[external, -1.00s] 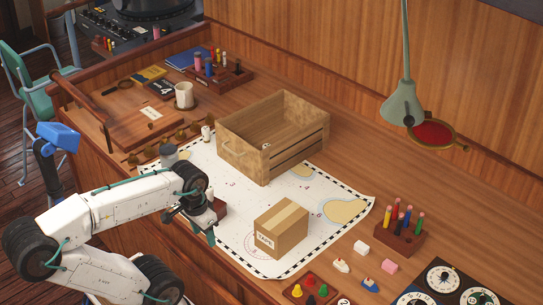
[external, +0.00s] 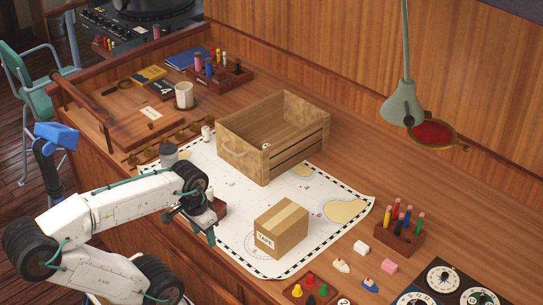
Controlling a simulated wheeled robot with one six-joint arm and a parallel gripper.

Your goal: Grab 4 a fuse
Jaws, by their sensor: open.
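My gripper (external: 203,226) is open over the left edge of the chart, at the near side of the desk. A small dark red block (external: 219,209) sits just right of it, partly hidden by my wrist. I cannot tell for sure which thing is a fuse. A small white cylinder with dark marks (external: 206,133) stands at the left of the wooden crate (external: 247,157). A small pale piece (external: 266,146) lies inside the crate. A dark wooden rack (external: 222,80) at the back left holds several coloured cylinders.
A cardboard box labelled TAPE (external: 281,229) stands on the chart (external: 235,196), right of my gripper. A grey jar (external: 169,154) and a white mug (external: 184,95) stand farther back. A pencil block (external: 399,240) is at the right. A lamp (external: 403,102) hangs above.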

